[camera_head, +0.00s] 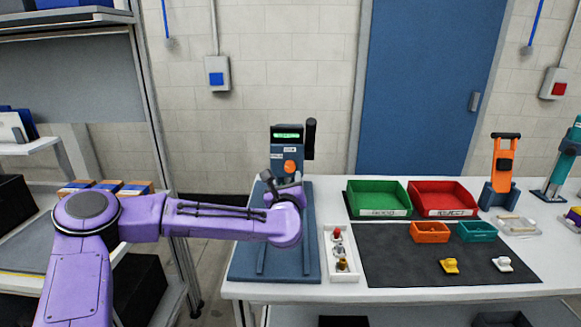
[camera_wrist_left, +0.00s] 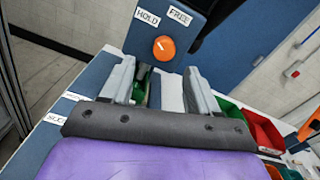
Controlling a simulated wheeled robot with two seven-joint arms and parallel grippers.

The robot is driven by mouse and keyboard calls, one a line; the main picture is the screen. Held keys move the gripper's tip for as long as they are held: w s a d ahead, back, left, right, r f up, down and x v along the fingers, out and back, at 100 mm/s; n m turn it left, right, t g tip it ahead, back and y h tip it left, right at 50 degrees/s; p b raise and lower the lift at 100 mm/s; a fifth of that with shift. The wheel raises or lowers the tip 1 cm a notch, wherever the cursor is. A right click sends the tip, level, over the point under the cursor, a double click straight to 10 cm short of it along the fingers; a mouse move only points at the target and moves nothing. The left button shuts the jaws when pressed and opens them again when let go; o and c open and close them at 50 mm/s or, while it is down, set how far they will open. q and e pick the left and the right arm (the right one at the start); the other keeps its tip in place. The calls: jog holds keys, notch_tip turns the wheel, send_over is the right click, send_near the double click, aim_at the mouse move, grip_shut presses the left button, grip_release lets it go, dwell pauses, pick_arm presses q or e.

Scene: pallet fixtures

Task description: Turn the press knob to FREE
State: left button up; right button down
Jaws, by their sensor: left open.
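The press (camera_head: 285,150) is a blue-grey column with a lit green display, standing at the back left of the table. Its round orange knob (camera_head: 289,166) faces me and also shows in the left wrist view (camera_wrist_left: 164,48). The HOLD label (camera_wrist_left: 147,17) is above left of the knob and the FREE label (camera_wrist_left: 180,16) above right. A small white mark on the knob seems to point up-left, toward HOLD. My left gripper (camera_head: 283,178) is just below and in front of the knob. In the wrist view its open, empty fingers (camera_wrist_left: 160,66) are apart, with the knob beyond their tips.
A white tray (camera_head: 328,272) with small knobs lies right of the press base. Green (camera_head: 378,186) and red (camera_head: 443,185) bins stand on the table, with orange and teal boxes and small parts on a dark mat (camera_head: 400,272). A shelf rack (camera_head: 150,95) stands left.

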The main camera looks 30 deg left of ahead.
aim_at(290, 169)
pick_arm(q)
jog(key=x, duration=0.2)
jog(key=p+x, duration=0.1)
jog(key=x, duration=0.1)
jog(key=d+p+x, duration=0.1)
jog(key=x, duration=0.1)
jog(key=shift+w+a+f, duration=0.15)
jog(key=shift+w+f, duration=0.05)
jog(key=shift+w, duration=0.4)
jog(key=shift+w+a, duration=0.15)
jog(key=shift+s+r, duration=0.15)
jog(key=shift+s, duration=0.15)
jog(key=c, duration=1)
jog(key=shift+c, duration=0.2)
